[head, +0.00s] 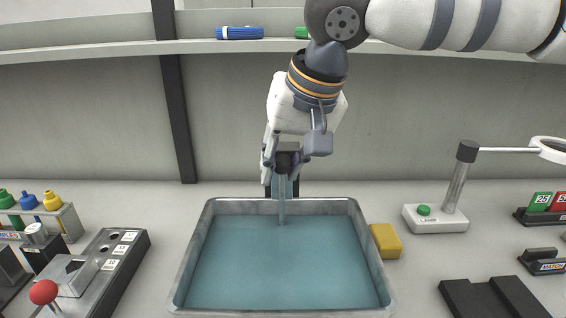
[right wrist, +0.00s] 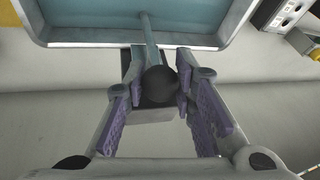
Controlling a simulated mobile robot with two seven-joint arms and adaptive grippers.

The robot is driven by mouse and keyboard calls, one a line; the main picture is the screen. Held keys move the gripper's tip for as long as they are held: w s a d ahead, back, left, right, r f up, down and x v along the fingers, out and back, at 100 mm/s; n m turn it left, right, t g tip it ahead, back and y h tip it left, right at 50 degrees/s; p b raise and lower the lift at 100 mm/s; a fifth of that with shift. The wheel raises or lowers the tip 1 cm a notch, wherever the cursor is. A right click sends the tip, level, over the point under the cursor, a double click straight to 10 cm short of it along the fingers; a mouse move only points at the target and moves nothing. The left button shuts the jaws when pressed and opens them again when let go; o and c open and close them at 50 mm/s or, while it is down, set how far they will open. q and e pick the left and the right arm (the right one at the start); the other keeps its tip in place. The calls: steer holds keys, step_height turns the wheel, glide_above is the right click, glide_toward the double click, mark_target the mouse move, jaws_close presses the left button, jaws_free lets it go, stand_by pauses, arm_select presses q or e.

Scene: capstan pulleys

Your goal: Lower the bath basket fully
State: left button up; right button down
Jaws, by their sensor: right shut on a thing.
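The bath (head: 196,243) is a grey metal tank filled with blue-green liquid. My right gripper (head: 285,163) is above its back edge, pointing down. In the right wrist view, the gripper's purple-padded fingers are closed around a dark round knob (right wrist: 158,86). A thin bluish rod (head: 282,208) runs from the gripper down to the liquid; it also shows in the right wrist view (right wrist: 149,32). No basket can be made out in the liquid. My left gripper is not in view.
A yellow sponge-like block (head: 385,241) lies right of the bath. A white base with a green button (head: 424,210) and a lamp arm stands further right. A grey box with a red-ball lever (head: 43,292) is at left. A shelf (head: 120,51) runs along the back wall.

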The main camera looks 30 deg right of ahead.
steer(key=c, duration=1.2)
jaws_free()
steer(key=shift+c, duration=0.2)
step_height(320, 180, up, 8)
